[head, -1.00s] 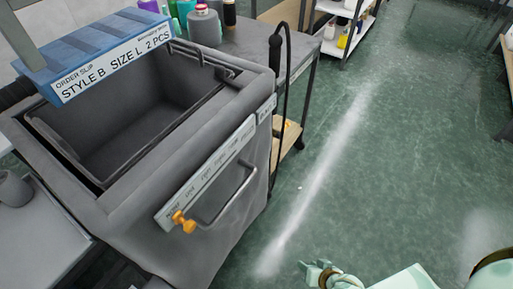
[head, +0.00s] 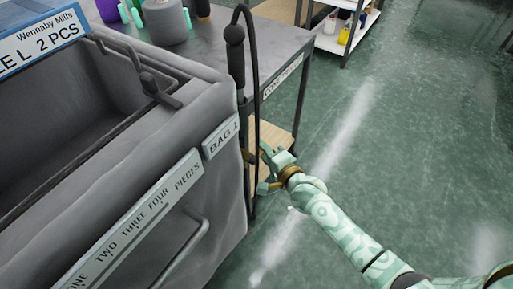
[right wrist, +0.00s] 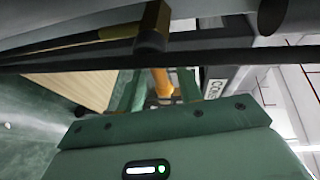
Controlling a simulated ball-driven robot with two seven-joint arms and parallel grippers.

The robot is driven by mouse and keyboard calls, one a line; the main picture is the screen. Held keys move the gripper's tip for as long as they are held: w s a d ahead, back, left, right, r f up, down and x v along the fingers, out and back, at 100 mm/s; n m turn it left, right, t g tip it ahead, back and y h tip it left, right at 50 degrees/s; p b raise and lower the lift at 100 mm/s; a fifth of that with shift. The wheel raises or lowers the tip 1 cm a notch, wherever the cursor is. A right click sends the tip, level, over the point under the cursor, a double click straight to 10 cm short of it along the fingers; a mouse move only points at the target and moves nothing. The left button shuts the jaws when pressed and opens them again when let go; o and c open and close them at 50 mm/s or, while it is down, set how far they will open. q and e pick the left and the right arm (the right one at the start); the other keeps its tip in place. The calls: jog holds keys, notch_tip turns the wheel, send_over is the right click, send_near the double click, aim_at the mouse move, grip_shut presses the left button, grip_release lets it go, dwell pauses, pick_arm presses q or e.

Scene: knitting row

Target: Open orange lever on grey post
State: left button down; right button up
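My right gripper (head: 262,168) reaches in from the lower right to beside the dark grey post (head: 240,72) between the cart and the table. In the right wrist view its two green fingers (right wrist: 160,92) are apart, with the orange lever (right wrist: 162,82) showing in the gap between them. I cannot tell whether either finger touches it. In the head view the lever is mostly hidden by the gripper and the post. My left gripper is not in view.
A grey fabric cart (head: 210,85) with a metal handle (head: 185,250) fills the left. Behind it stands a table (head: 270,40) with a wooden lower shelf (head: 272,137). A black hose (head: 257,85) loops beside the post. The green floor to the right is clear.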

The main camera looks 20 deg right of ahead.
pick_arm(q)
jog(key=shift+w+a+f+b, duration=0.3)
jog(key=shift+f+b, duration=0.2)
pick_arm(e)
jog(key=x, duration=0.3)
jog(key=shift+w, duration=0.1)
grip_shut()
